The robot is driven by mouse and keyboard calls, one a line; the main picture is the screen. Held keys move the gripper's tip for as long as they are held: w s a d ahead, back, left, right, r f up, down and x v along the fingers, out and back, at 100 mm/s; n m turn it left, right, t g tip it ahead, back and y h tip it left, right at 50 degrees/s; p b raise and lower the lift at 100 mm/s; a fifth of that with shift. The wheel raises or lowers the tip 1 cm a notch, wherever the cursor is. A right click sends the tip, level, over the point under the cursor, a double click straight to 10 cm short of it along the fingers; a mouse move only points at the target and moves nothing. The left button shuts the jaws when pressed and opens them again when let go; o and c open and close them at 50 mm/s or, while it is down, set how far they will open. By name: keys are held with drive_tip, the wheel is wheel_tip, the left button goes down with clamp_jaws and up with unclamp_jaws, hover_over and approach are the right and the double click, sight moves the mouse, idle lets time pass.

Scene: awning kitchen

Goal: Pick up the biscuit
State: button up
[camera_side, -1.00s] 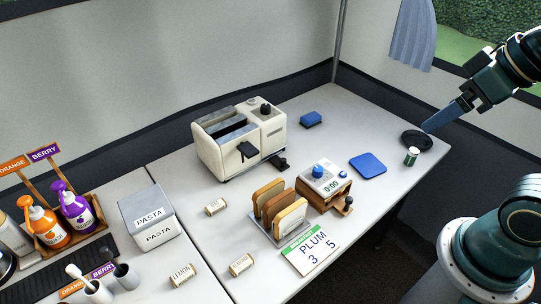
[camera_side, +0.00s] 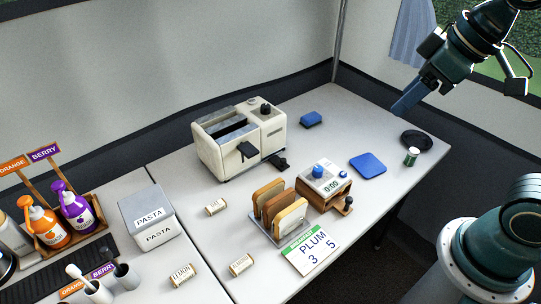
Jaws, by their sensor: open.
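I cannot pick out a biscuit for certain. Several tan, bread-like slices (camera_side: 268,189) stand upright in a rack (camera_side: 257,222) near the middle of the table. My gripper (camera_side: 396,110) is at the upper right, with blue fingers pointing down and left. It is open, with nothing visible in it, and appears above the table, beyond the black dish (camera_side: 416,140). The gap between its fingers is hard to see from this side.
A cream toaster (camera_side: 222,160) stands behind the rack. Labelled rolls, a PASTA box (camera_side: 150,225) and bottles (camera_side: 75,210) fill the left.

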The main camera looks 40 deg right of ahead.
drive_tip(key=w+a+f+n+g+y, duration=0.1)
drive_tip(key=w+a+n, duration=0.3)
drive_tip(key=w+a, duration=0.35)
drive_tip(key=n+g+y, duration=0.2)
drive_tip(key=n+g, duration=0.2)
drive_tip(key=n, duration=0.7)
hover_over(184, 273)
drive_tip(key=d, duration=0.3)
wheel_tip(184, 273, down, 31)
drive_tip(key=shift+w+d+r, duration=0.1)
drive_tip(key=shift+w, duration=0.05)
drive_tip(key=shift+a+f+y, duration=0.2)
drive_tip(key=shift+f+y, duration=0.1)
drive_tip(key=shift+f, duration=0.05)
drive_tip(key=shift+f, duration=0.1)
drive_tip(key=shift+x, duration=2.5)
drive_tip(key=shift+a, duration=0.1)
